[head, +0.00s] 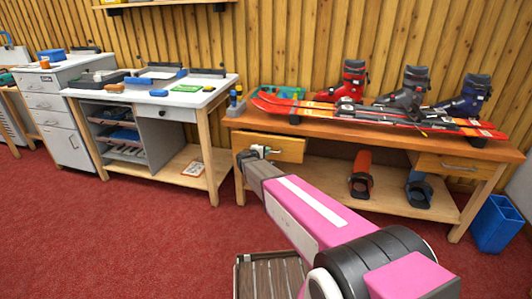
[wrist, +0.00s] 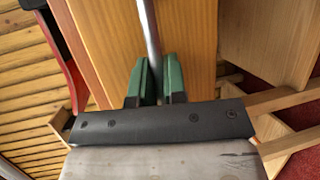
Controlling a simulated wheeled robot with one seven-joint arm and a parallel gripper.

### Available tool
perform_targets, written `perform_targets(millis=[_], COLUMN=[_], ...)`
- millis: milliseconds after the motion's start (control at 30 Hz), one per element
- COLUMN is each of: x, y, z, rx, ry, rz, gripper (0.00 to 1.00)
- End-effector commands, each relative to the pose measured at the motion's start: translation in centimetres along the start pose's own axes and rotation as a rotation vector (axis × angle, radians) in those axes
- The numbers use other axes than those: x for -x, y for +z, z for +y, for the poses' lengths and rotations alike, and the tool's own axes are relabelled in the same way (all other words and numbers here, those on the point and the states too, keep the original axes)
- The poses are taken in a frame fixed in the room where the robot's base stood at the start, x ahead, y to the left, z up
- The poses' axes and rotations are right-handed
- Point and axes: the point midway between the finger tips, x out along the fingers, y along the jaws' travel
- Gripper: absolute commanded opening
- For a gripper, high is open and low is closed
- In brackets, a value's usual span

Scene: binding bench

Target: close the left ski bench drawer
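The ski bench (head: 380,128) stands against the wood wall at the right of the head view. Its left drawer (head: 290,150) has a plain orange wood front. How far that drawer stands out is hard to judge from here. My gripper (head: 258,153) is at the left part of this drawer front, which it partly covers. In the wrist view, the drawer front (wrist: 198,45) lies ahead and a metal bar handle (wrist: 149,30) runs between the green fingers of my gripper (wrist: 157,82). The fingers look closed on the bar. The right drawer (head: 462,167) of the bench looks shut.
Skis (head: 375,115) and several ski boots (head: 352,80) lie on the bench top. A blue bin (head: 497,224) is at the right. A slatted crate (head: 243,275) is on the floor near my arm. Red carpet ahead is open.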

Motion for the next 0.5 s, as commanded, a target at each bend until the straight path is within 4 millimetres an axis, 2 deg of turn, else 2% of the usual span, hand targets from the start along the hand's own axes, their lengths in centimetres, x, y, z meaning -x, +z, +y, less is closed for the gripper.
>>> perform_targets(millis=[167, 400, 500], x=[-1.5, -6.6, -8.2], y=[-0.8, -3.1, -3.6], z=[0.2, 1.3, 1.7], rx=[-0.001, -0.001, -0.001], ry=[0.0, 0.0, 0.0], rz=[0.0, -0.001, -0.001], gripper=[0.0, 0.0, 0.0])
